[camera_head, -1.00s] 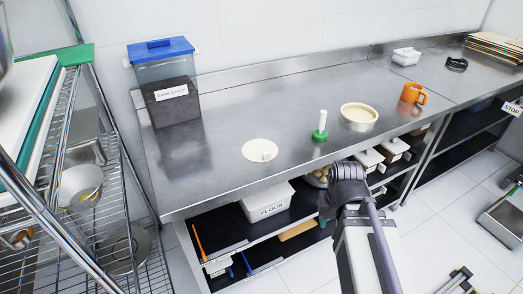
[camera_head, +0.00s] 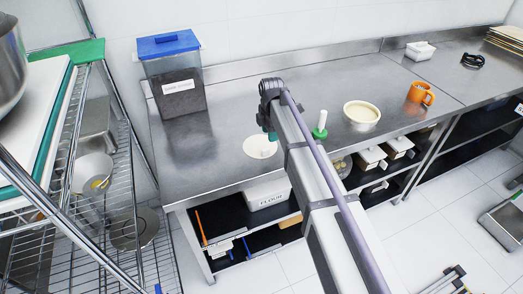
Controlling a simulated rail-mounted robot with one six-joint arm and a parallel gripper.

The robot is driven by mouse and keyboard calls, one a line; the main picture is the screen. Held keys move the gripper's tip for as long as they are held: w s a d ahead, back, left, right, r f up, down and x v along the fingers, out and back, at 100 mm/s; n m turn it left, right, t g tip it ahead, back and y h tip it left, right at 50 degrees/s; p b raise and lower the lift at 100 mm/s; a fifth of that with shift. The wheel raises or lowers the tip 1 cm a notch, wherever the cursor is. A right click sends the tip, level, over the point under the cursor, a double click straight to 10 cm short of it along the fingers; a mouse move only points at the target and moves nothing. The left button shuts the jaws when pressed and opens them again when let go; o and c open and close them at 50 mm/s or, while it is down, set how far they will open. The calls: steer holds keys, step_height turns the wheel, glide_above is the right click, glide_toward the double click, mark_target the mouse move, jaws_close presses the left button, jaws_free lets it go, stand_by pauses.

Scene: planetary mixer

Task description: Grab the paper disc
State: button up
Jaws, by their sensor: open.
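The paper disc (camera_head: 252,145) is round and cream white, and lies flat on the steel counter. A small pale tab stands up near its right side. My gripper (camera_head: 268,134) hangs from the end of my raised arm, just above the disc's upper right edge in the picture. My wrist and arm partly hide it, and its fingertips are small and hard to make out. It is open, and the disc lies apart from it on the counter. I cannot tell the exact height between them.
A green-based tool with a white handle (camera_head: 321,122) and a cream bowl (camera_head: 361,113) stand right of my arm. An orange mug (camera_head: 420,93) is farther right. A blue-lidded bin (camera_head: 176,82) stands at the back left. A wire rack (camera_head: 75,190) is at the left. The counter left of the disc is clear.

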mark_target(269, 149)
steer(key=f+b, duration=0.8)
steer(key=f, duration=0.1)
steer(key=shift+w+a+f, duration=0.2)
steer(key=shift+f, duration=0.1)
steer(key=shift+r, duration=0.25)
jaws_close()
